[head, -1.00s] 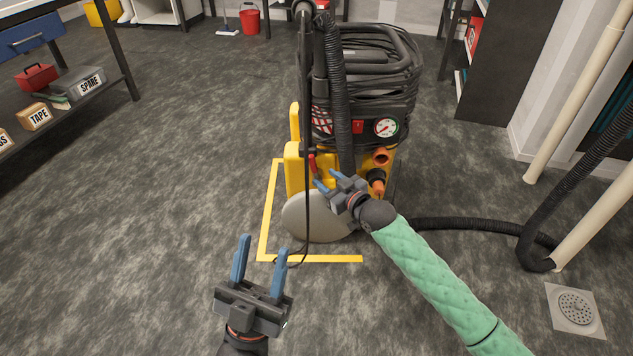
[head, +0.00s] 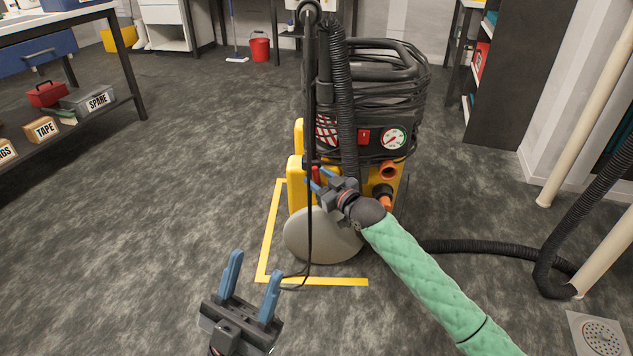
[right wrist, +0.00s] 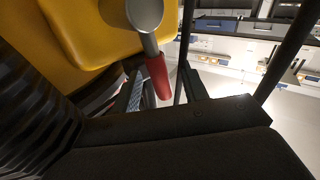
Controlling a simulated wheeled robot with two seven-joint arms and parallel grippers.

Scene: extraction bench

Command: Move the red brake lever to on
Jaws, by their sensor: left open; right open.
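The red brake lever (head: 316,173) stands low on the front of the yellow and black extraction machine (head: 385,95), just above a grey wheel. In the right wrist view its red grip (right wrist: 158,77) hangs from a grey arm and pivot against yellow bodywork. My right gripper (head: 319,179) is open at the lever. In the right wrist view the red grip lies between its two fingers, and I cannot tell whether either finger touches it. My left gripper (head: 254,266) is open and empty, low in front of the machine.
A black cable (head: 309,225) hangs in front of the wheel, close to my right gripper. A ribbed hose (head: 345,110) runs down the machine's front. Yellow floor tape (head: 266,235) marks its bay. A shelf bench (head: 110,100) stands at left; open floor lies between.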

